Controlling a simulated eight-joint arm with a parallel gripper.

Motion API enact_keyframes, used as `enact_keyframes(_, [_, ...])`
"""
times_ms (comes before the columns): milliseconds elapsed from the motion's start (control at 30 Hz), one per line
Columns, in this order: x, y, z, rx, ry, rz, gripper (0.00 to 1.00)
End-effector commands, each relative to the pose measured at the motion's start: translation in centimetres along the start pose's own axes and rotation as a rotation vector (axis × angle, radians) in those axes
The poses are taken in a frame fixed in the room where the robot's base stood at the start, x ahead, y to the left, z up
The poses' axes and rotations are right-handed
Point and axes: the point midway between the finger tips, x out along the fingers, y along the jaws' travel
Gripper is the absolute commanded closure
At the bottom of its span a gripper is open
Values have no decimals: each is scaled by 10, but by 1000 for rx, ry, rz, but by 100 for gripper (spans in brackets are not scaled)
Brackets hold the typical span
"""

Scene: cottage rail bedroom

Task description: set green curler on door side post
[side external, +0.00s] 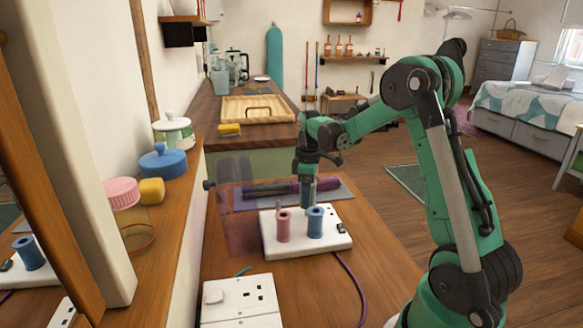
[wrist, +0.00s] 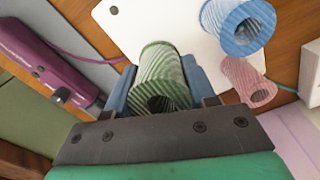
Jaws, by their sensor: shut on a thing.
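My gripper (side external: 307,178) is shut on the green curler (wrist: 160,65), a ribbed hollow tube held between the blue-grey fingers in the wrist view. In the side view the green curler (side external: 308,192) hangs below my gripper, above the back part of the white curler base (side external: 300,248). A pink curler (side external: 283,226) and a blue curler (side external: 315,221) stand upright on the base; the wrist view also shows the blue one (wrist: 238,22) and the pink one (wrist: 248,80). The door side post cannot be made out; the held curler and my gripper hide part of the base.
A purple styling iron (side external: 305,184) lies on a grey mat (side external: 335,197) just behind the base. A white socket block (side external: 242,298) is at the front left. Bare wood (side external: 385,265) is free to the right.

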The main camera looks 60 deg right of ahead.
Motion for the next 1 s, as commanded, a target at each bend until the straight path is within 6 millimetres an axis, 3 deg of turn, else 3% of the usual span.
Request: enact_keyframes(1000, [15, 0, 0, 0, 0, 0, 100])
